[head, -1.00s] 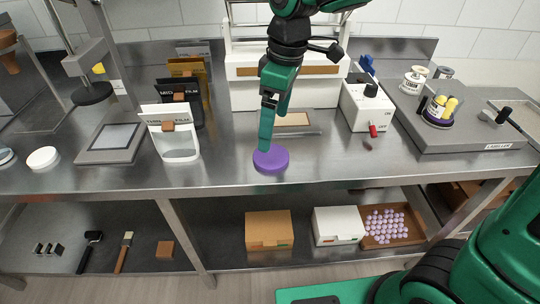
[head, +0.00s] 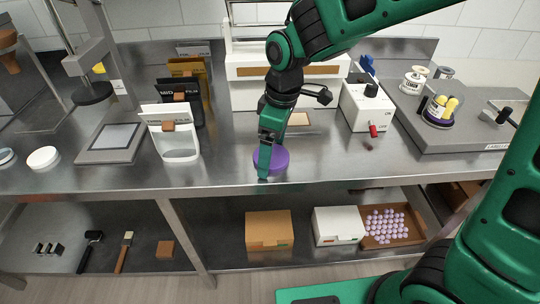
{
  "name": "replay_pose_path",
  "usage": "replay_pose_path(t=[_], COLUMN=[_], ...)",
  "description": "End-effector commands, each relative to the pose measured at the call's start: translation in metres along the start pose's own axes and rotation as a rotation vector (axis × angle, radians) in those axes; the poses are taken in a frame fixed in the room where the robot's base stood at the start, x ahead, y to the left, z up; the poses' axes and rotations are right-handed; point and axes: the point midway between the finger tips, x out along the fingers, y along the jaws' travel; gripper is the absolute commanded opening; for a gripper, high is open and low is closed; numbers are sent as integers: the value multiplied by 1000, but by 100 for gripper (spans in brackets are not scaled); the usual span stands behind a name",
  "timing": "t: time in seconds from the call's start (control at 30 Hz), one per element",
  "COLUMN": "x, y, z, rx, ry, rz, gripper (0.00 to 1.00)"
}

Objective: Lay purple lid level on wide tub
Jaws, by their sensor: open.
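The purple lid (head: 280,160), a round flat-topped disc, is near the front edge of the steel counter in the middle. My gripper (head: 264,176) is open and points down at the lid. Its fingers cross in front of the lid's left part and hide it, and their tips show at the lid's lower front edge. I cannot tell whether the fingers touch the lid. I cannot make out a separate wide tub with certainty, nor whether anything is under the lid.
A white film holder (head: 180,148) stands left of the lid, and a white switch box (head: 367,104) stands behind to the right. A grey labeller platform (head: 470,138) is at the far right. The counter's front edge (head: 340,183) is close. Counter on either side of the lid is clear.

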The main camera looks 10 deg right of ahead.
Motion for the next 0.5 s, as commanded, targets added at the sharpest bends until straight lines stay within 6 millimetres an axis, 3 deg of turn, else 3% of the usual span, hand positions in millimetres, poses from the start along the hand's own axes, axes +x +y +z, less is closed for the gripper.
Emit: replay_pose_path(t=[0.07, 0.23, 0.5], x=[0, 0, 0], y=[0, 0, 0], z=[0, 0, 0], rx=[0, 0, 0], ry=[0, 0, 0], rz=[0, 0, 0], gripper=[93, 52, 50])
